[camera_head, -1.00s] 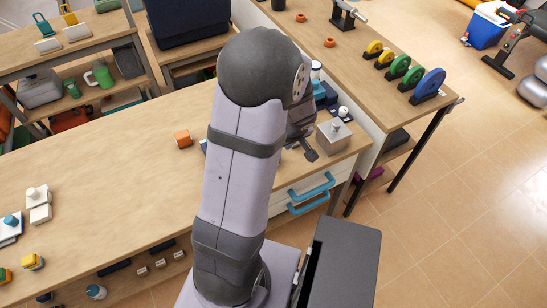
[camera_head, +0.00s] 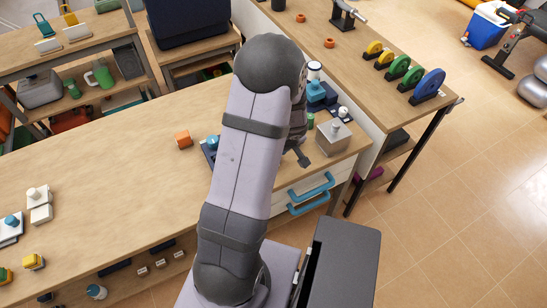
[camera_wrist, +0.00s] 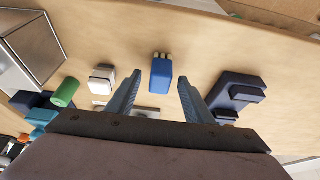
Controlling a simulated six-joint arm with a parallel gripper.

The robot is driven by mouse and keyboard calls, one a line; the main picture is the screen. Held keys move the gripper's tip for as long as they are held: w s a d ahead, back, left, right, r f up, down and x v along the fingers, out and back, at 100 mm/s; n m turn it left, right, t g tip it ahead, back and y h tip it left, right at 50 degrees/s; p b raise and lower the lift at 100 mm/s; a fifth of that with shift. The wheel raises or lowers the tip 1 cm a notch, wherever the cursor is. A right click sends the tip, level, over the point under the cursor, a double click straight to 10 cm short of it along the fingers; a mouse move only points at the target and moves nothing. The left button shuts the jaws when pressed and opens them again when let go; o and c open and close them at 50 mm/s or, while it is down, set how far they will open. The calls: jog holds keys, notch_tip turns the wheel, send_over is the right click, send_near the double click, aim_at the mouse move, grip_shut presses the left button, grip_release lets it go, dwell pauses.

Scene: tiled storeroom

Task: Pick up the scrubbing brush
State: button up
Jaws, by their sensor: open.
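In the wrist view, a small blue block with pale bristle-like tufts on its far end, which looks like the scrubbing brush (camera_wrist: 161,75), lies on the wooden bench. My gripper (camera_wrist: 160,82) is open, with one finger on each side of the brush in the picture. A gap shows between the brush and each finger, and the jaws look empty. How high the fingers are above the bench is hard to tell. In the head view my arm hides the brush and most of the gripper.
A white block (camera_wrist: 102,80) and a green cylinder (camera_wrist: 65,92) are left of the brush. A dark blue block (camera_wrist: 238,88) is close to the right finger. A metal box (camera_head: 333,139) stands near the bench edge.

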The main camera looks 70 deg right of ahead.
jog(key=shift+w+d+f, duration=0.2)
jog(key=shift+f, duration=0.4)
grip_shut()
jog(key=shift+r, duration=0.1)
notch_tip(320, 180, up, 10)
jog(key=shift+f+p, duration=0.1)
jog(key=shift+p, duration=0.95)
